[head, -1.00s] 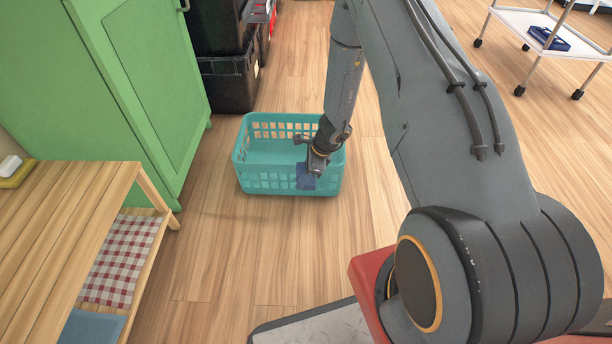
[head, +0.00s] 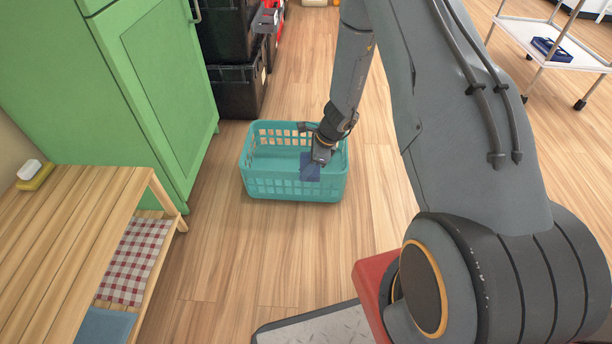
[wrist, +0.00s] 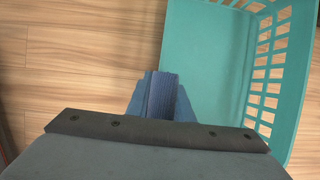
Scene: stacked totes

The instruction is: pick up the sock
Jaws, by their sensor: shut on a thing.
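The sock (head: 310,167) is a dark blue piece of cloth hanging from my gripper (head: 318,157) at the near right part of the teal basket. In the wrist view the blue sock (wrist: 162,98) sticks out beyond the dark edge of my gripper and overlaps the basket's left wall. My gripper is shut on the sock. The fingertips themselves are mostly hidden. I cannot tell how high the sock is above the basket floor.
The teal basket (head: 265,186) stands on the wooden floor. A green cabinet (head: 165,110) and a wooden bench (head: 60,225) are at left. Black totes (head: 235,85) are stacked behind. A white cart (head: 545,45) is at far right. The floor around the basket is mostly clear.

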